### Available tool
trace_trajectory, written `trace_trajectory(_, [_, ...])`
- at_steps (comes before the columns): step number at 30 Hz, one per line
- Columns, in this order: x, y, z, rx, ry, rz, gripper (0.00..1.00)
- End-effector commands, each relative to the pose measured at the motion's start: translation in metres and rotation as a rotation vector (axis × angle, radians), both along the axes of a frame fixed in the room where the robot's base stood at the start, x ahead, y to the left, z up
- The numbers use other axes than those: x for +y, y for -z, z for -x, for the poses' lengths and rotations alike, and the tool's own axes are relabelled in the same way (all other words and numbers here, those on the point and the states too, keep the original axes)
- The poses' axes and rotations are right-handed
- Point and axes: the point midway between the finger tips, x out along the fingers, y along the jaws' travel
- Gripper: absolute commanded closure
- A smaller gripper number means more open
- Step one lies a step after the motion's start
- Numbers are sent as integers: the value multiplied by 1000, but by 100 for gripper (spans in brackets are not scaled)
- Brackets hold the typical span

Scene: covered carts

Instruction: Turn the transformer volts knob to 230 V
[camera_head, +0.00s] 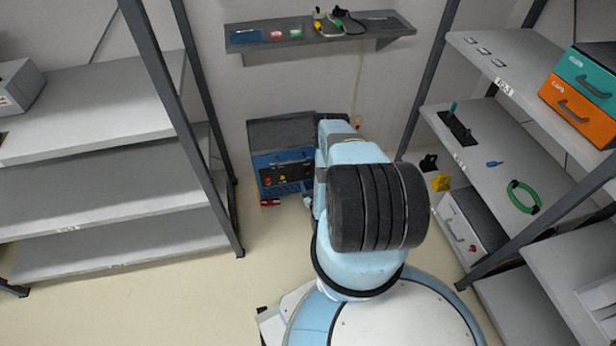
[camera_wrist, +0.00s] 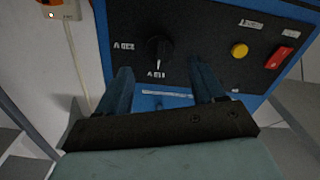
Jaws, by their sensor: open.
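The transformer (camera_head: 283,170) is a blue box with a black front panel, standing on the floor by the back wall in the head view. In the wrist view its panel (camera_wrist: 200,40) appears upside down. The black volts knob (camera_wrist: 158,50) has a pale pointer line aimed down at the inverted 115 V label (camera_wrist: 156,75). The inverted 230 V label (camera_wrist: 124,46) is to the knob's left. My gripper (camera_wrist: 164,70) is open and empty, its two blue fingers spread below the knob on either side, apparently apart from it. In the head view my arm hides the gripper.
A yellow button (camera_wrist: 239,49) and a red switch (camera_wrist: 279,57) are right of the knob. An orange-and-white wall box (camera_wrist: 60,10) with a cable is at upper left. Shelf racks flank me; a wall shelf (camera_head: 320,32) hangs above. Floor at front left is clear.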

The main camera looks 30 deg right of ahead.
Motion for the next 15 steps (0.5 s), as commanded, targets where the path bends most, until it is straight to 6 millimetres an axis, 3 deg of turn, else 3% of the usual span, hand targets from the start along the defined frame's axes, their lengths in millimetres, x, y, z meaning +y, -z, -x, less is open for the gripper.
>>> trace_trajectory(6, [-9,0,-32,-1,1,0,32])
trace_trajectory(15, [-14,0,-49,0,0,0,32])
